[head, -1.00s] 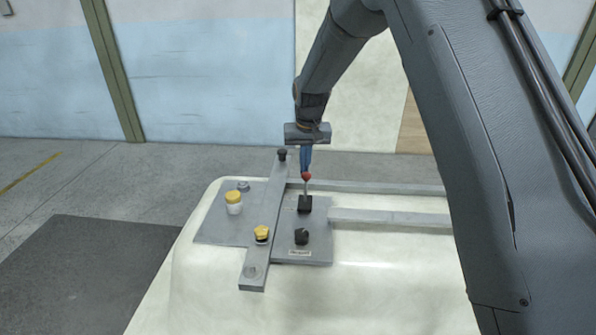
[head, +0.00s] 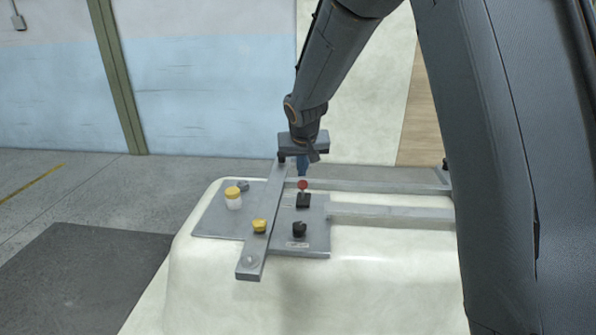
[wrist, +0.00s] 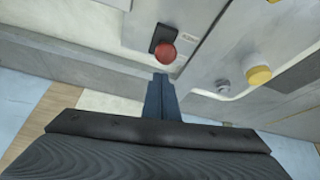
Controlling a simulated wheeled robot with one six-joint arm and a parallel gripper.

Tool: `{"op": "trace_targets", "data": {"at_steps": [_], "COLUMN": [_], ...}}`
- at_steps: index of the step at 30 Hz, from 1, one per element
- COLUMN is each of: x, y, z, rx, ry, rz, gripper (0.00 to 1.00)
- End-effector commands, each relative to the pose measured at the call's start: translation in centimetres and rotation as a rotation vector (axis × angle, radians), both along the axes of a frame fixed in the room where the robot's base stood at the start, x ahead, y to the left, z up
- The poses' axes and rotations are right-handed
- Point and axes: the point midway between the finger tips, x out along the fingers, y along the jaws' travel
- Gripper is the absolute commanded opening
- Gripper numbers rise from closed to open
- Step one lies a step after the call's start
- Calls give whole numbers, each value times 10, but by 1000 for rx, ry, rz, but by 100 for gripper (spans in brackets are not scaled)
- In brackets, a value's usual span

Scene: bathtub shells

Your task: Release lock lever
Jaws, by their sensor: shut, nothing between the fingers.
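The lock lever has a red ball knob (head: 303,185) on a short stem. It rises from a black base (head: 303,201) on a grey plate (head: 316,228). The knob sits low over the base, and the stem looks tilted, seemingly toward the head camera. My gripper (head: 302,174) points down just behind the knob, its blue fingers together and empty. In the wrist view the closed fingers (wrist: 161,88) end close to the red knob (wrist: 165,53). I cannot tell whether they touch it.
A long grey bar (head: 265,217) crosses the plate left of the lever. A yellow knob (head: 259,226), a yellow-capped white button (head: 233,197) and a black knob (head: 299,229) are nearby. Grey rails (head: 390,215) run right across the cream tub shell (head: 350,290).

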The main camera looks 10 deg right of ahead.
Motion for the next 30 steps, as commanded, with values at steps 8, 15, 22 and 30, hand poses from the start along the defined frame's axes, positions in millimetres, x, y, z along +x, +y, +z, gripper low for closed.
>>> {"op": "trace_targets", "data": {"at_steps": [8,15,22,30], "x": [-21,-33,-37,-37], "y": [6,8,11,12], "z": [-6,-10,-12,-13], "rx": [0,-3,-2,-1], "ry": [1,10,14,16], "rz": [2,3,4,3], "gripper": [0,0,0,0]}}
